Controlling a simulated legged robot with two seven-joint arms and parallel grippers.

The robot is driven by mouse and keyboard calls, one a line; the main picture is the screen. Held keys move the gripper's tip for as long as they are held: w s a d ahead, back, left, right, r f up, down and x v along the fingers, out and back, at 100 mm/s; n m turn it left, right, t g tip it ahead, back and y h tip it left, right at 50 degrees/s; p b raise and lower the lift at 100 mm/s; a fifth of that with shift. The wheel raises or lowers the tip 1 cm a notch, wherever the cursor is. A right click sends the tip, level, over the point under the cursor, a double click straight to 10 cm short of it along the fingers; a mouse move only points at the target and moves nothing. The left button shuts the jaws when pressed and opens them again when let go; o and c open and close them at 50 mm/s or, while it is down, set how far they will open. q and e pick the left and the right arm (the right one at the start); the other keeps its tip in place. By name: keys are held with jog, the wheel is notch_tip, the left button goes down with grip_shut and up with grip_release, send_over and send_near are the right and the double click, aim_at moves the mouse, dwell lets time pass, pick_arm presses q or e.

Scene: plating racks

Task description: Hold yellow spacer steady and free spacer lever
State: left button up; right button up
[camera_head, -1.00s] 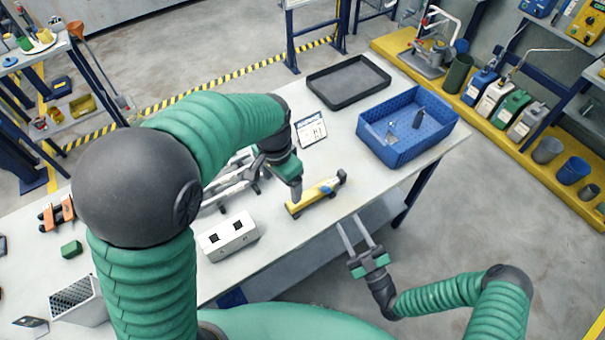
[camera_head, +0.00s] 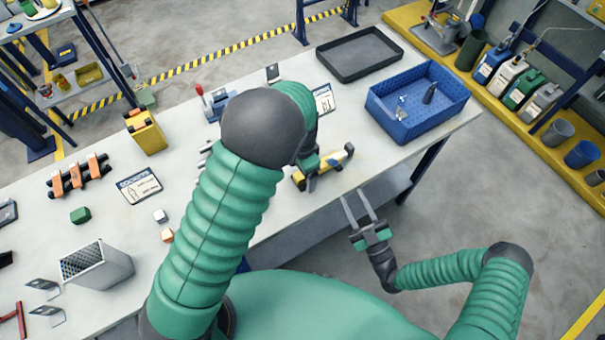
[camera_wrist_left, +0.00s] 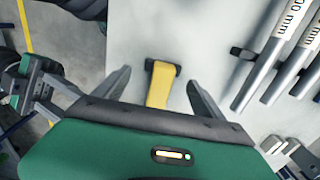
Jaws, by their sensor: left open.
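The yellow spacer (camera_head: 340,160) lies on the bench near its front edge, with a dark end and a small blue part. My left gripper (camera_head: 310,182) is over its left part and hides some of it. In the left wrist view the yellow spacer (camera_wrist_left: 160,86) shows between my left gripper's two fingers (camera_wrist_left: 158,78), which stand apart with a gap on each side. I cannot make out the lever clearly. My right gripper (camera_head: 358,205) is open and empty, off the bench's front edge, to the right of and below the spacer.
A blue crate (camera_head: 385,119) with small items and a black tray (camera_head: 345,70) stand at the back right. Grey tubes (camera_wrist_left: 268,70) lie close to the spacer. A perforated metal box (camera_head: 115,268) is at the left. The bench between spacer and crate is clear.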

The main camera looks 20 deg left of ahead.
pick_arm(q)
jog(key=shift+a+f, duration=0.2)
jog(key=shift+f, duration=0.3)
jog(key=shift+a+f, duration=0.2)
jog(key=shift+f, duration=0.25)
jog(key=shift+d+r, duration=0.1)
jog(key=shift+d, duration=0.3)
jog(key=c, duration=0.7)
jog(key=shift+a, duration=0.2)
grip_shut()
